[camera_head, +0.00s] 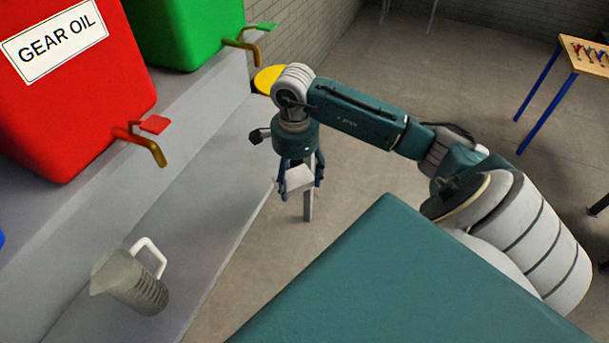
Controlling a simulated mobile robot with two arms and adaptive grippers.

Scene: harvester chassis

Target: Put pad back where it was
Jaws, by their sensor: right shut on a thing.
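My right gripper (300,182) hangs pointing down near the middle of the view, beside the edge of the grey shelf. Its blue fingers are shut on a pale grey, block-like pad (297,179). The fingers partly hide the pad, so its full shape is unclear. A grey upright piece (308,204) shows just below it; I cannot tell whether it is joined to the pad. My left gripper is not in view.
A grey stepped shelf (190,215) runs along the left. It bears a red gear oil container (90,120) with a tap, a green container (185,30) and a grey jug (132,282). A yellow round thing (268,79) lies behind my gripper. Open floor lies beyond; a table (585,58) stands far right.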

